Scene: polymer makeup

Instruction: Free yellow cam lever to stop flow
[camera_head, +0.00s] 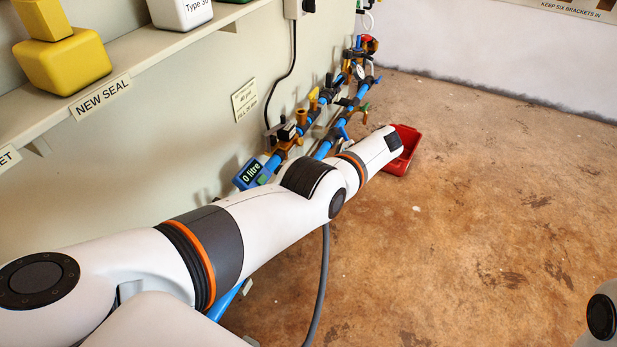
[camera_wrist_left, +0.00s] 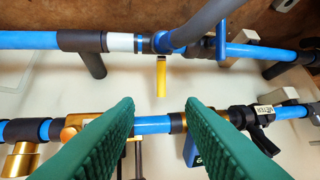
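A small yellow lever (camera_wrist_left: 161,78) shows in the left wrist view, hanging from a dark fitting on the upper blue pipe (camera_wrist_left: 30,40). In the head view a yellow piece (camera_head: 313,98) sits on the wall pipework; I cannot tell if it is the same lever. My left gripper (camera_wrist_left: 160,107) is open, its two green ribbed fingers apart with nothing gripped. The lower blue pipe (camera_wrist_left: 152,125) passes across the picture behind the fingertips, and the yellow lever shows above the gap. The arm hides this gripper in the head view. My right gripper is out of view.
A blue meter (camera_head: 252,174) reads "0 litre" on the pipework. A red tray (camera_head: 406,150) lies on the floor beyond my left arm. A shelf (camera_head: 140,62) holds yellow and white blocks. A grey hose (camera_head: 321,285) hangs below my arm.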

